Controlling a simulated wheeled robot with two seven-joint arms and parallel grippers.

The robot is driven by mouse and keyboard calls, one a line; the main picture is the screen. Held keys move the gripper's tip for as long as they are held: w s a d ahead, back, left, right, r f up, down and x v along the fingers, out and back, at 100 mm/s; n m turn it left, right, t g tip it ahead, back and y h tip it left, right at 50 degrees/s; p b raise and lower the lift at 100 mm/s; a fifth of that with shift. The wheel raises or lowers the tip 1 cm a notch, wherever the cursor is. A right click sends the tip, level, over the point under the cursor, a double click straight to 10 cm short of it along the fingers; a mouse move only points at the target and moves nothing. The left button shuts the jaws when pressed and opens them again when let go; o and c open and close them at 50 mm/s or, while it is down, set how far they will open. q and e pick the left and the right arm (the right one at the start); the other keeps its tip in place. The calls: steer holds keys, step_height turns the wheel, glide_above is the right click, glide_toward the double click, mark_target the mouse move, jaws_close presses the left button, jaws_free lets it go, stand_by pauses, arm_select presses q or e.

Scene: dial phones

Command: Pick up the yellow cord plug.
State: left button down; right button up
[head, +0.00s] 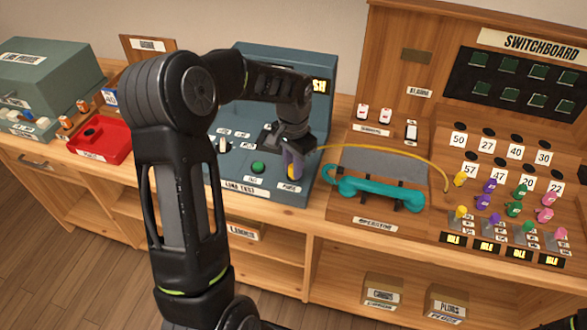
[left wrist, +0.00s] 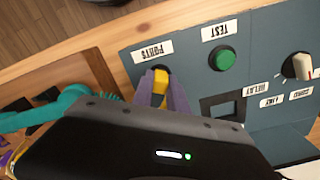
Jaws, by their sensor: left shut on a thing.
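The yellow cord plug (left wrist: 161,84) is between the two fingers of my left gripper (left wrist: 163,92) in the left wrist view. The gripper is shut on it. In the head view my left gripper (head: 292,166) is low over the front right of the blue-grey line test box (head: 262,205). A yellow cord (head: 400,152) runs from the gripper to the switchboard desk on the right. A dark round spot shows behind the plug; whether the plug touches or enters it I cannot tell. My right gripper is not in view.
A green button (head: 258,167) sits left of the gripper on the box. A teal handset (head: 375,191) lies on its cradle to the right. Several coloured plugs stand on the switchboard desk (head: 440,212). A red tray (head: 100,140) is at the left.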

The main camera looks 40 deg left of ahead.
arm_select(q)
step_height(320, 180, up, 10)
steer(key=shift+f+b, duration=0.1)
steer(key=shift+b, duration=0.6)
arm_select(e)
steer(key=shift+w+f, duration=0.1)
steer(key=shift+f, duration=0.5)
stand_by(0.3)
